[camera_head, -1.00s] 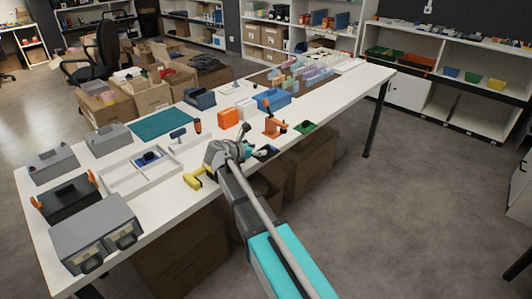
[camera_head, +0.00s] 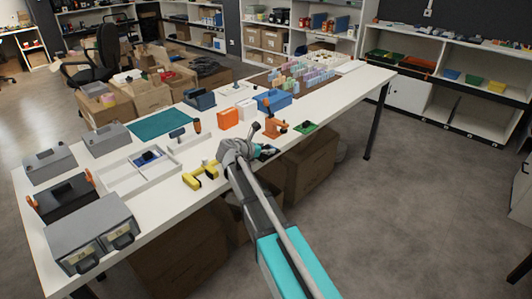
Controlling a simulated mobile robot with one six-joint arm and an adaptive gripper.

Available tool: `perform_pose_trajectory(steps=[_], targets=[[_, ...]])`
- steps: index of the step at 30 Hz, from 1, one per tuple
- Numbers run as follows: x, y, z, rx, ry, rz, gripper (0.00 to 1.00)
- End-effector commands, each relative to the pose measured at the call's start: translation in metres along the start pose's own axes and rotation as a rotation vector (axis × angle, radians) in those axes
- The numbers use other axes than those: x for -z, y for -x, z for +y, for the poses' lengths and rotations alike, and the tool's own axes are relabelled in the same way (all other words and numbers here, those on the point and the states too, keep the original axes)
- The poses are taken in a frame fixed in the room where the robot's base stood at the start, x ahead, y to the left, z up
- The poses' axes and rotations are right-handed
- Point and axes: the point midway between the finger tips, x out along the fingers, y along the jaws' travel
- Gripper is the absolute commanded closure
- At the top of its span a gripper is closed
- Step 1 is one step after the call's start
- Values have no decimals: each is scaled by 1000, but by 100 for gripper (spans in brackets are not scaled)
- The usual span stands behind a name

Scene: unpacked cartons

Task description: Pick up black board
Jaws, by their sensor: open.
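A small dark piece (camera_head: 267,153), which may be the black board, lies near the table's front edge, just right of my wrist. My gripper (camera_head: 260,151) is at this piece, low over the table, and covers part of it. My gripper is open. The fingertips are small, so I cannot tell whether they touch the piece or are around it.
A white divided tray (camera_head: 125,178) holds a dark blue item. An orange box (camera_head: 228,119) stands behind.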

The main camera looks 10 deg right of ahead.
Motion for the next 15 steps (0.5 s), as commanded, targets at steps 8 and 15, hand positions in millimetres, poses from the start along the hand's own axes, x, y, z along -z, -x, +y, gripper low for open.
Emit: perform_pose_trajectory(steps=[8, 15], targets=[[0, 0, 0, 0, 0, 0, 39], [0, 0, 0, 0, 0, 0, 83]])
